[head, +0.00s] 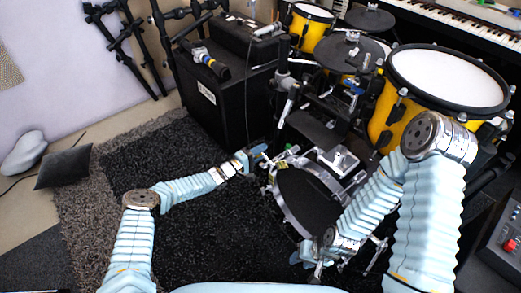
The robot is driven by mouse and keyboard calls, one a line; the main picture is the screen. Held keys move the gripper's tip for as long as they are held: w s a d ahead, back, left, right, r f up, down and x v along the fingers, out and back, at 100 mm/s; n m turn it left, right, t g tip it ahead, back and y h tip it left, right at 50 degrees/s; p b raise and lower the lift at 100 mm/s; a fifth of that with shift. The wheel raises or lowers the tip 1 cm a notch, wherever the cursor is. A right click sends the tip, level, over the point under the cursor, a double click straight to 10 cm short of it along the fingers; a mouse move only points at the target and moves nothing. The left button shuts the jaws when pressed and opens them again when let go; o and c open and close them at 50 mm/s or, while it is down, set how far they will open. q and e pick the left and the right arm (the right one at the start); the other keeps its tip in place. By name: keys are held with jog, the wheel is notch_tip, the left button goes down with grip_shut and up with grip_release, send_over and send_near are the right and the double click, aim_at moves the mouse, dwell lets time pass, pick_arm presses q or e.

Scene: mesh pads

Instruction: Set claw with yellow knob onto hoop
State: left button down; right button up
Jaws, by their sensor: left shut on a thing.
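The hoop (290,212) is the metal rim around the black-headed bass drum (305,200) lying low at the centre. My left gripper (258,155) is just left of the hoop's upper left edge. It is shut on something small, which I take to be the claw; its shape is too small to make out. A small yellowish spot (283,165) shows by the hoop's upper edge, close to the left fingertips; I cannot tell whether it is the knob. My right gripper (312,262) is low at the drum's near side; its jaw opening is unclear.
Yellow drums (390,105) and a pedal area stand behind the hoop. A black amplifier (215,105) stands behind my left gripper. A dark rug (215,235) lies clear at left of the drum. A red-buttoned device (503,240) is at far right.

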pick_arm(q)
jog(key=shift+r+m+p, duration=0.6)
jog(key=shift+m+p, duration=0.15)
jog(key=shift+m, duration=0.15)
jog(key=c, duration=0.9)
grip_release()
jog(key=shift+s, duration=0.1)
jog(key=shift+c, duration=0.2)
jog(key=shift+s+a, duration=0.1)
jog(key=p+v, duration=0.1)
jog(key=v, duration=1.2)
jog(key=shift+s+p, duration=0.2)
jog(key=shift+p, duration=0.1)
jog(key=shift+a, duration=0.15)
